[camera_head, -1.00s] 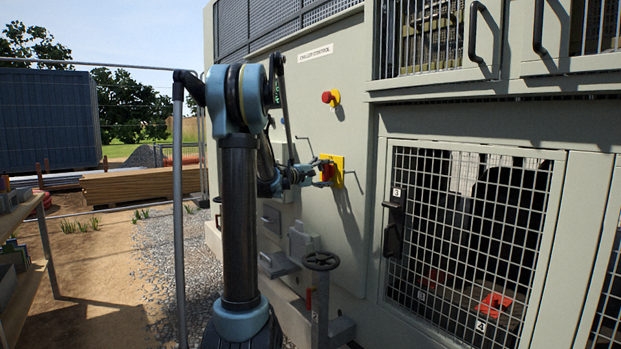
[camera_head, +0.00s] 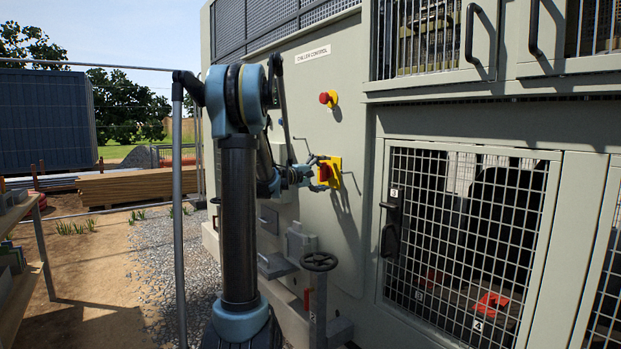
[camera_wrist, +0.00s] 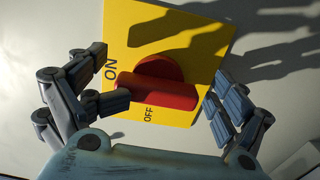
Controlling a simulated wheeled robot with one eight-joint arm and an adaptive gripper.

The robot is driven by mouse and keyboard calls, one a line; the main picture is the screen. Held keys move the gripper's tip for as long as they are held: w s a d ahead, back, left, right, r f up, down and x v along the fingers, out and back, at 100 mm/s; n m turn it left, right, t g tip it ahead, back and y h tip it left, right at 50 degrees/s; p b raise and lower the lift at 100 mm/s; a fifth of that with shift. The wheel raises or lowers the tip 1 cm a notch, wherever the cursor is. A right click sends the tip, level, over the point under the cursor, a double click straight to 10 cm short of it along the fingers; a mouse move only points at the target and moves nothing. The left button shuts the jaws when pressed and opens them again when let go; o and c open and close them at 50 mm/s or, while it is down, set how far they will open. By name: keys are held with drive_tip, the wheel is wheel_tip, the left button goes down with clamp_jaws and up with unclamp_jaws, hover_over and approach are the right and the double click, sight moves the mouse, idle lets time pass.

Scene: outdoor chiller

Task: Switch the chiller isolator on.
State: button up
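The isolator is a yellow plate (camera_head: 336,166) with a red rotary handle (camera_head: 324,173) on the chiller's control panel. In the wrist view the plate (camera_wrist: 205,45) fills the middle, marked ON at its left and OFF below. The red handle (camera_wrist: 160,92) lies across it, its left end between the two words. In the head view my gripper (camera_head: 312,163) is just left of the plate.
A red button on a yellow base (camera_head: 328,98) is above the isolator, under a chiller control label (camera_head: 313,54). A handwheel (camera_head: 319,262) stands below. Mesh doors (camera_head: 470,235) are to the right. A shelf (camera_head: 22,215) is at far left.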

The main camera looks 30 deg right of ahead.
drive_tip(key=shift+s, duration=0.1)
drive_tip(key=a, duration=1.2)
drive_tip(key=shift+s, duration=0.35)
drive_tip(key=shift+f, duration=0.1)
drive_tip(key=s+a+f+y, duration=0.6)
drive_tip(key=s+a+f, duration=0.3)
drive_tip(key=a, duration=0.4)
drive_tip(key=s+a+f+y, duration=0.6)
drive_tip(key=s+a+f, duration=0.4)
drive_tip(key=a, duration=0.4)
drive_tip(key=s+a+f+y, duration=0.6)
drive_tip(key=s+a+f, duration=0.4)
drive_tip(key=a, duration=0.4)
drive_tip(key=shift+f+m+t, duration=0.2)
drive_tip(key=shift+m+t, duration=0.1)
drive_tip(key=shift+s, duration=0.1)
